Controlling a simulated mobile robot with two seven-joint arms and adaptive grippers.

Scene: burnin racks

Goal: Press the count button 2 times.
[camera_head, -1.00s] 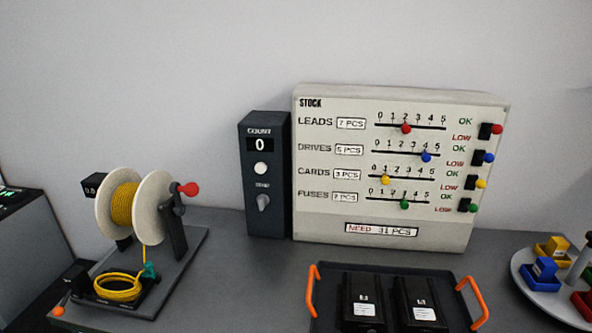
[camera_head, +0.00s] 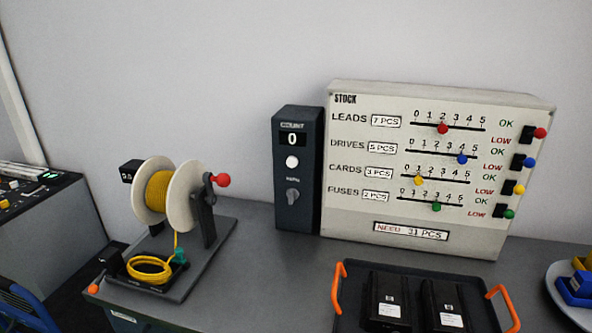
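The dark count box (camera_head: 299,210) stands upright on the bench against the wall, left of the stock board. Its display (camera_head: 292,140) reads 0. The round white count button (camera_head: 292,162) sits just below the display, and a grey knob (camera_head: 293,197) is lower on the same face. Nothing covers the button. Neither of my grippers shows in the head view.
The stock board (camera_head: 430,228) stands right of the box. A cable reel (camera_head: 184,197) with yellow cable is on the left. A black tray (camera_head: 345,320) with orange handles holds two black drives in front. Bare bench (camera_head: 262,265) lies before the box.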

